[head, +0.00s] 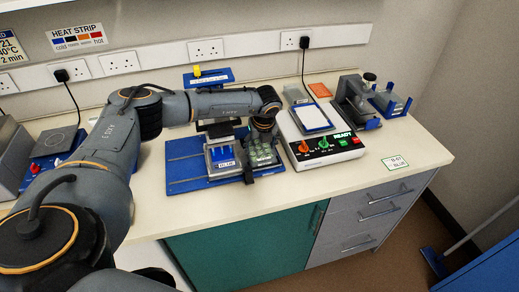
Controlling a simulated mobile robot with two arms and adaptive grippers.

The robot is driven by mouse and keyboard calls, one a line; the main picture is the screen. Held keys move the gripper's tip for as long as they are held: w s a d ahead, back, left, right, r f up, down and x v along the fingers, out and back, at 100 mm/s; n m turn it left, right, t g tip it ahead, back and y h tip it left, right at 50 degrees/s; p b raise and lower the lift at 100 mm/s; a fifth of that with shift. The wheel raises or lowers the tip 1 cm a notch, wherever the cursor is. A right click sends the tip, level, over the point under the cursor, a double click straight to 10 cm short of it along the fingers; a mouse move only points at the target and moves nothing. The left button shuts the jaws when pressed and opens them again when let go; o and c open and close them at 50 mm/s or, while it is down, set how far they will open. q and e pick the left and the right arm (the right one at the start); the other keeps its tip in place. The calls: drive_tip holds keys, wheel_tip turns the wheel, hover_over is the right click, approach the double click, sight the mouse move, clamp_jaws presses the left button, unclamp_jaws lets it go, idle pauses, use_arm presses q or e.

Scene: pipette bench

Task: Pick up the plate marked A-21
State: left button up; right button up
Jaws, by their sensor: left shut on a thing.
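My left arm reaches in from the left over the bench. My left gripper (257,150) points down at the blue deck and is shut on a clear, greenish well plate (263,157). The gripper hides part of this plate, and I cannot read a mark A-21 on it. I cannot tell whether the plate touches the deck or is just above it. Left of it, close by, stands a grey holder with blue contents (223,155) and a small label on its front. My right gripper is not in view.
The blue deck (185,167) has free room at its left. To the right stands a white device with knobs (325,150); beyond it are a grey instrument (355,100) and a blue-ended rack (391,101). A hot plate (55,142) is at the far left. The bench front is clear.

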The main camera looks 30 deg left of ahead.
sight(261, 148)
use_arm(q)
drive_tip(key=shift+f, duration=0.1)
drive_tip(key=shift+r+b, duration=0.45)
drive_tip(key=shift+b, duration=0.1)
drive_tip(key=v, duration=0.1)
drive_tip(key=b+v, duration=0.1)
drive_tip(key=shift+w+d+r, duration=0.15)
drive_tip(key=shift+r, duration=0.25)
drive_tip(key=s+d+r+b, duration=0.4)
drive_tip(key=d+r, duration=0.5)
drive_tip(key=d, duration=0.3)
drive_tip(key=shift+d+r+b, duration=0.25)
drive_tip(key=shift+d+b, duration=0.05)
drive_tip(key=shift+b, duration=0.55)
drive_tip(key=shift+r, duration=0.1)
wheel_tip(261, 148, up, 3)
drive_tip(key=shift+f+p, duration=0.1)
drive_tip(key=shift+p, duration=0.3)
